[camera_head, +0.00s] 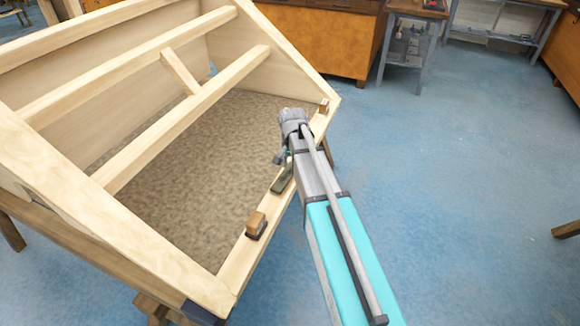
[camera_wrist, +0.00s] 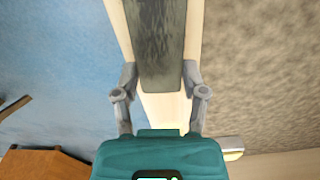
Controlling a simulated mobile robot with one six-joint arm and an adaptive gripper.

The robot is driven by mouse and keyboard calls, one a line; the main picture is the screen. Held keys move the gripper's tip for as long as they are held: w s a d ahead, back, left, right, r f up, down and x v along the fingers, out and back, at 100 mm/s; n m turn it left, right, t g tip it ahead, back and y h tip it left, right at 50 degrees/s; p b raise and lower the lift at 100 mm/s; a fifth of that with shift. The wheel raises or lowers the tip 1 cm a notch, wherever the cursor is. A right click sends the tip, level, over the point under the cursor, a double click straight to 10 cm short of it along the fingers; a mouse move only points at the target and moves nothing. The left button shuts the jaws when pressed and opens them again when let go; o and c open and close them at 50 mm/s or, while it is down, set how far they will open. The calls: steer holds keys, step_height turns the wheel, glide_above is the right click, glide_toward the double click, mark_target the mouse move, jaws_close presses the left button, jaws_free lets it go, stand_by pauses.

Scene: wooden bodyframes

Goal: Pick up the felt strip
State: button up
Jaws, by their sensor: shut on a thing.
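The felt strip (camera_wrist: 160,40) is a long, flat, dark grey-green piece. In the wrist view it lies along a pale wooden rail, with its near end between my fingers. In the head view a short part of the felt strip (camera_head: 283,179) shows at the front rail, beside my arm; the rest is hidden. My gripper (camera_wrist: 160,78) has a finger against each side of the strip and is shut on it. In the head view my gripper (camera_head: 281,158) is mostly hidden by my wrist. I cannot tell whether the strip touches the rail.
The wooden bodyframe (camera_head: 150,262) has slanted beams (camera_head: 190,115) to the left of my arm and a brown mottled panel (camera_head: 200,160) inside. Small wooden blocks stand on the front rail, one nearer (camera_head: 256,224) and one farther (camera_head: 323,106).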

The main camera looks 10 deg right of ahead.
steer(key=shift+r+p, duration=0.5)
steer(key=shift+r, duration=0.2)
steer(key=s+d+r+p, duration=0.6)
steer(key=s+r+p, duration=0.5)
steer(key=s, duration=0.1)
steer(key=shift+s, duration=0.3)
steer(key=shift+s, duration=0.15)
